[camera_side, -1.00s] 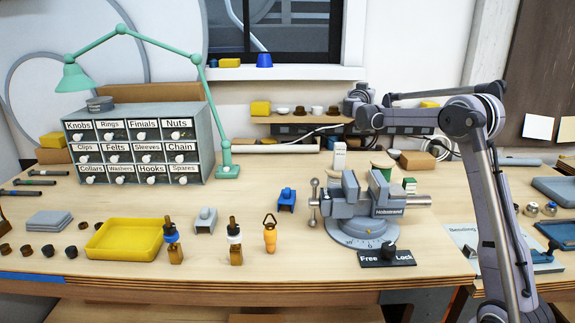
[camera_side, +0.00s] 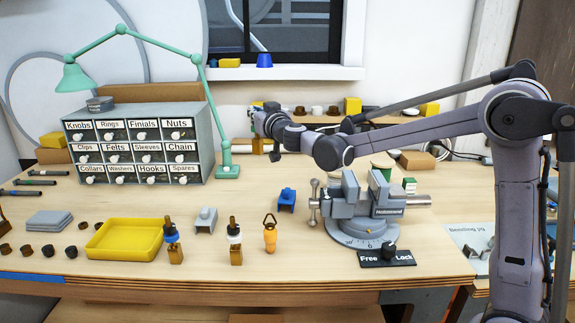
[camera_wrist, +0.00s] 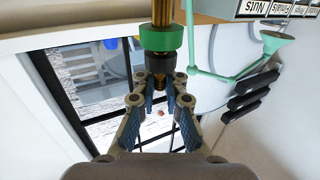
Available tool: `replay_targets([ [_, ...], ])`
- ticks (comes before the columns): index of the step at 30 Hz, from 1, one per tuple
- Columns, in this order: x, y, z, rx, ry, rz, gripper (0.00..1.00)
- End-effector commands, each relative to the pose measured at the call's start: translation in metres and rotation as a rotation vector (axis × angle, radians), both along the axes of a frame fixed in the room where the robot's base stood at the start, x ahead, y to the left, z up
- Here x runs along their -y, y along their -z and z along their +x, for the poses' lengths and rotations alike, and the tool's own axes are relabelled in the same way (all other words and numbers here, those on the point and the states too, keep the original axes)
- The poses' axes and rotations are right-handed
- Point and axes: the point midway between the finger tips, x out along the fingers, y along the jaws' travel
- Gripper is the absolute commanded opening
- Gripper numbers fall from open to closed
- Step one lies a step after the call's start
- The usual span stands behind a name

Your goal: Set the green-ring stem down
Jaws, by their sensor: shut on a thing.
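My gripper (camera_wrist: 159,85) is shut on the green-ring stem in the wrist view. The stem has a brass rod (camera_wrist: 162,12), a bright green ring (camera_wrist: 160,38) and a dark collar (camera_wrist: 160,63) near the fingers. Its far end runs out of the frame. In the side view my gripper (camera_side: 262,118) is in the air above the back of the bench, right of the teal lamp. The stem is too small and covered there to make out clearly.
A labelled drawer cabinet (camera_side: 140,142) and the teal lamp (camera_side: 228,165) stand left of my gripper. A vise (camera_side: 362,215), yellow tray (camera_side: 125,252), blue clip-like block (camera_side: 287,199) and upright bottle-like parts (camera_side: 235,250) stand on the bench.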

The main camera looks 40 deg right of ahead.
Motion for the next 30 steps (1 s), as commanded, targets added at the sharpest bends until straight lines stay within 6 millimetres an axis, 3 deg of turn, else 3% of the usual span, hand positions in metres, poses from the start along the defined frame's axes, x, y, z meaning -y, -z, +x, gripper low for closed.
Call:
replay_targets([
  [5,-0.04,0.002,-0.006,0.0,-0.087,-0.001,0.0],
  [20,-0.039,0.055,-0.005,0.0,-0.085,-0.001,0.0],
  [30,-0.039,0.103,-0.005,0.0,-0.085,-0.001,0.0],
])
